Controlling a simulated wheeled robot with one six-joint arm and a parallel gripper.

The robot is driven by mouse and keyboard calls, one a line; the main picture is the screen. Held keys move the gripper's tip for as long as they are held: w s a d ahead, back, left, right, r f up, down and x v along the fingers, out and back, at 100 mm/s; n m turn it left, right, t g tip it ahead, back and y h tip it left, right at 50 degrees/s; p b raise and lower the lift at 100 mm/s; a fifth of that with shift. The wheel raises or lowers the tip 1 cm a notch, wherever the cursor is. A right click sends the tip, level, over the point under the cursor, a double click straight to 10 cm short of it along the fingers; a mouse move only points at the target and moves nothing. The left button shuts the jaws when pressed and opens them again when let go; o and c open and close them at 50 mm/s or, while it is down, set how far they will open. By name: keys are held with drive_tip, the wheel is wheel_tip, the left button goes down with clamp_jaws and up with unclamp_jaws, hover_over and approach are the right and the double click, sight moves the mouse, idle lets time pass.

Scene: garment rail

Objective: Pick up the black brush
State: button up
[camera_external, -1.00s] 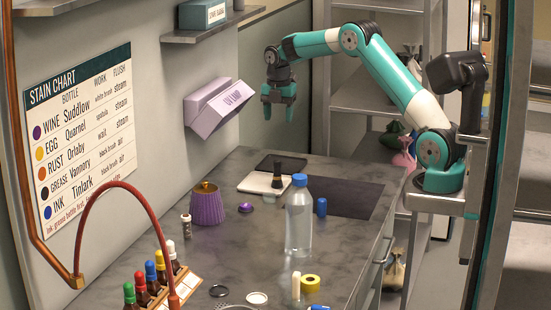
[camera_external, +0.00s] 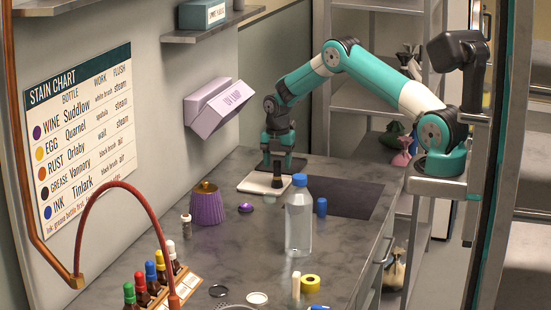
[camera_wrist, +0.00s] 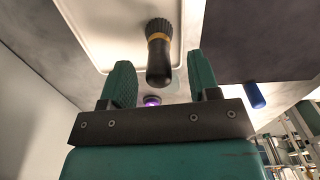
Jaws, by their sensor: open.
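The black brush (camera_external: 277,181) stands upright at the right edge of a white tray (camera_external: 254,184) on the counter. In the wrist view the brush (camera_wrist: 158,58) shows a black handle, a gold band and dark bristles at its far end. My gripper (camera_external: 278,164) is open and points down over the brush, hiding its upper part in the external view. In the wrist view the green fingers of my gripper (camera_wrist: 161,78) are spread, one on each side of the handle end, with gaps on both sides.
A clear bottle (camera_external: 299,225) with a blue cap stands in front, right of the brush. A small blue cylinder (camera_external: 321,206) and a purple lidded pot (camera_external: 207,206) are nearby. The dark mat (camera_external: 350,198) at right is mostly clear. A lilac box (camera_external: 221,105) juts from the wall.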

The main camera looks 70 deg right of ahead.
sight(277, 173)
drive_tip(key=shift+f+p, duration=0.3)
drive_tip(key=shift+f, duration=1.05)
drive_tip(key=c, duration=1)
drive_tip(key=shift+r, duration=0.1)
